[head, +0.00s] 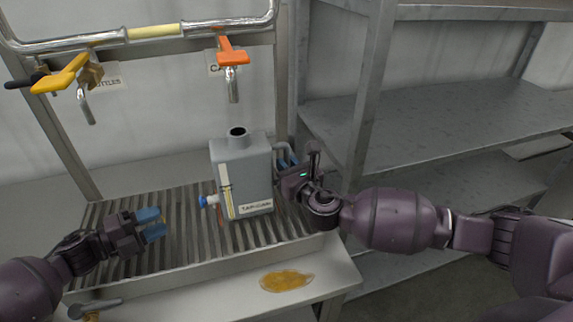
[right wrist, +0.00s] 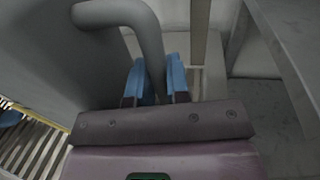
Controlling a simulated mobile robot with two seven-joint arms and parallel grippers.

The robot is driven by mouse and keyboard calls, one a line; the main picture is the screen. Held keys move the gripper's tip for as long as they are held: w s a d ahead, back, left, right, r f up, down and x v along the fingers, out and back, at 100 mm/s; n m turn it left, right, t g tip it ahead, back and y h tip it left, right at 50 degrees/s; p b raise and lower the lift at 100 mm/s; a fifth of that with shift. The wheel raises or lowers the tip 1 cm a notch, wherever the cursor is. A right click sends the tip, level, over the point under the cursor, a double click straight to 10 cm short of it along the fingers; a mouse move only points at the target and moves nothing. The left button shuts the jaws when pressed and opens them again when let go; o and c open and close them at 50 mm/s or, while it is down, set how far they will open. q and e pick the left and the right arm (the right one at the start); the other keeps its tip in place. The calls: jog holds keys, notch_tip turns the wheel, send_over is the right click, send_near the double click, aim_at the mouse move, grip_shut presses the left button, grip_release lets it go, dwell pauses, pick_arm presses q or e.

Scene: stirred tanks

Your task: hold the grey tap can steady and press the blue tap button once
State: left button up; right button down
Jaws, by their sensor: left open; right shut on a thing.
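The grey tap can (head: 240,172) stands upright on the slatted drain tray, with a "TAP CAN" label low on its front. Its blue tap button (head: 204,201) sticks out low on its left side. My right gripper (head: 289,165) is at the can's right side, shut on its handle. In the right wrist view the blue fingertips (right wrist: 158,85) are on both sides of the grey handle (right wrist: 150,40). My left gripper (head: 152,224) is open and empty over the tray, to the left of the button and apart from it.
The drain tray (head: 180,262) sits in a metal bench. Above it hang taps with a yellow lever (head: 62,76) and an orange lever (head: 232,56). An amber puddle (head: 287,280) lies on the front ledge. Grey metal shelves (head: 440,110) stand at the right.

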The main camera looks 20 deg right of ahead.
pick_arm(q)
grip_shut()
dwell(0.3)
dwell(1.6)
